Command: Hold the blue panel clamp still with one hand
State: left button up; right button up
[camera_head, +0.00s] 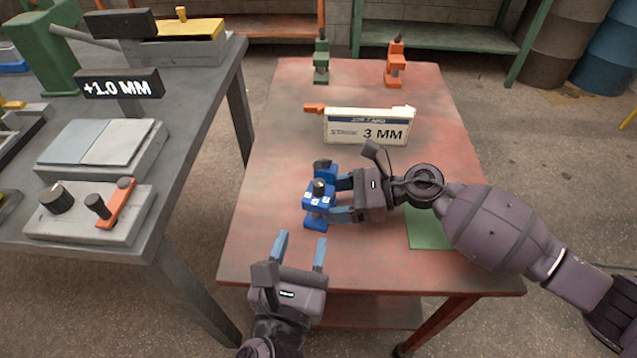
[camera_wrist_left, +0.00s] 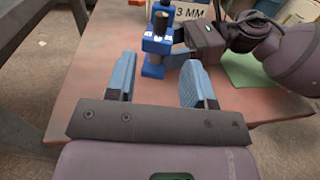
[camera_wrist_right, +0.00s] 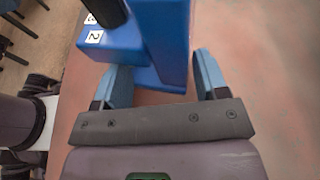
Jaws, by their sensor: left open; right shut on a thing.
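The blue panel clamp (camera_head: 319,199) stands upright on the red table, left of its middle, with a dark knob on top. My right gripper (camera_head: 338,199) comes in from the right and is shut on the clamp. In the right wrist view the clamp's blue body (camera_wrist_right: 160,40) fills the space between the fingers, with white number labels on it. My left gripper (camera_head: 302,250) is open and empty at the near edge of the table, below the clamp and apart from it. In the left wrist view the clamp (camera_wrist_left: 157,42) shows beyond the open fingers (camera_wrist_left: 158,82).
A box marked 3 MM (camera_head: 368,127) stands behind the clamp. A green clamp (camera_head: 321,62) and an orange clamp (camera_head: 395,65) stand at the far edge. A green mat (camera_head: 428,232) lies under my right arm. A grey bench (camera_head: 190,110) with devices stands left, across a gap.

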aim_at(317, 191)
pick_arm(q)
jog(key=shift+n, duration=0.3)
jog(key=w, duration=0.4)
jog(key=w+d, duration=0.1)
jog(key=w, duration=0.3)
jog(key=w+d, duration=0.1)
jog(key=w, duration=0.3)
jog(key=shift+f, duration=0.15)
grip_shut()
jog(key=shift+m+h, duration=0.4)
jog(key=shift+h, duration=0.2)
jog(key=shift+m+g+h, duration=0.6)
jog(key=shift+m+h, duration=0.3)
jog(key=shift+h, duration=0.4)
jog(key=shift+s, duration=0.1)
jog(key=shift+h, duration=0.5)
